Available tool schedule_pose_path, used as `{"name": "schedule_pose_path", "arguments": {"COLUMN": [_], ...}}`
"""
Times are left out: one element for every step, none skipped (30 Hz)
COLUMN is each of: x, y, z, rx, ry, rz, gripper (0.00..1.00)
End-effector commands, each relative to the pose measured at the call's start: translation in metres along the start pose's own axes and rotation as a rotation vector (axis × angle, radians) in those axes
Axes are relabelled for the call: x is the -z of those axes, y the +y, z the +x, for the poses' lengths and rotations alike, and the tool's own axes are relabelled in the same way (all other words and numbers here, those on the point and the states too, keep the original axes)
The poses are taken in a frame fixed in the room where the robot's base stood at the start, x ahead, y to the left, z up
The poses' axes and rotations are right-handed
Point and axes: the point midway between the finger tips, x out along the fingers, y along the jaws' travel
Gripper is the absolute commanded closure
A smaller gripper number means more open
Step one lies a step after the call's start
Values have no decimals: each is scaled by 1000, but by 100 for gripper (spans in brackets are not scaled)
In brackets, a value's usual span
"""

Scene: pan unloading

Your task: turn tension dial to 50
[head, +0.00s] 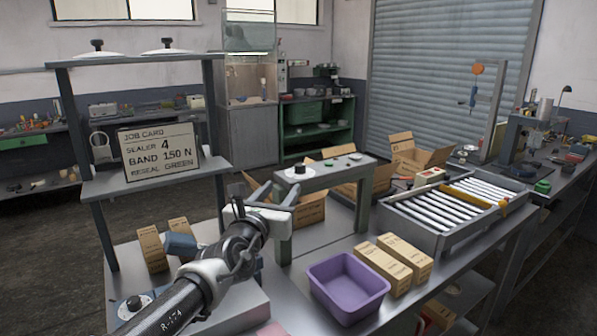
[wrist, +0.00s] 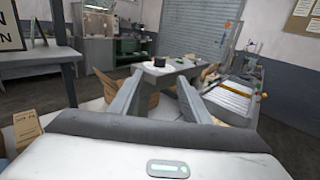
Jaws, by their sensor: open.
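A black knob on a white round dial (head: 299,170) sits at the left end of the grey-green arch's top. It also shows in the wrist view (wrist: 159,62), ahead of and between my fingers. A second black knob on a white dial (head: 134,302) is at the lower left, beside my arm. I cannot tell from labels which is the tension dial, and neither scale is readable. My gripper (head: 277,191) is open and empty, just in front of the arch's left end, apart from the upper dial. Its two fingers spread apart in the wrist view (wrist: 158,88).
The job card (head: 160,152) on the shelf reads sealer 4, band 150 N, reseal green. A purple bin (head: 347,287), small cartons (head: 395,262) and a roller conveyor (head: 450,210) occupy the bench to the right.

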Motion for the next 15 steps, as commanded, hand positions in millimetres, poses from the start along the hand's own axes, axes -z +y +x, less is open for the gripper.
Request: {"name": "schedule_pose_path", "arguments": {"x": [0,0,1,0,1,1,1,1,1,1,1,0,1,1,1], "y": [-2,-2,-2,-2,-2,-2,-2,-3,-2,-2,-2,-3,-2,-2,-2], "z": [12,19,28,35,41,50,57,64,72,79,85,94,100,105,113], "rx": [3,4,4,4,5,4,4,4,4,4,3,4,4,3,4], "ry": [2,2,3,2,3,2,2,2,3,3,2,1,2,2,2], "rz": [4,4,5,5,5,4,5,5,6,4,6,6,5,3,5], "gripper": [57,57,57,57,57,57,57,57,57,57,57,57,57,57,57]}}
